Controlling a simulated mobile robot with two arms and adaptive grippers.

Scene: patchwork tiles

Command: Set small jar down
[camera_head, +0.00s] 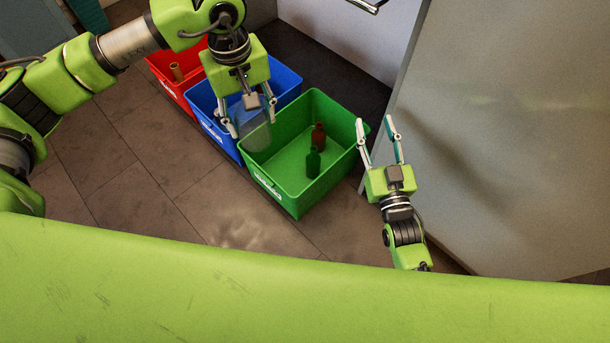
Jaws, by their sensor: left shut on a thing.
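The small jar (253,133) is clear and greyish, and it hangs between the fingers of my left gripper (252,122). My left gripper points down and is shut on the jar. In the picture, the jar overlaps the blue bin (288,84) and the near-left rim of the green bin (290,205). How high it is above them is hard to tell. My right gripper (375,122) is open and empty, to the right of the green bin.
The green bin holds a green bottle (313,162) and a reddish-brown bottle (319,135). A red bin (184,98) at the left holds a brown item (177,72). A grey panel (510,130) stands at the right. The tiled floor (150,185) in front is clear.

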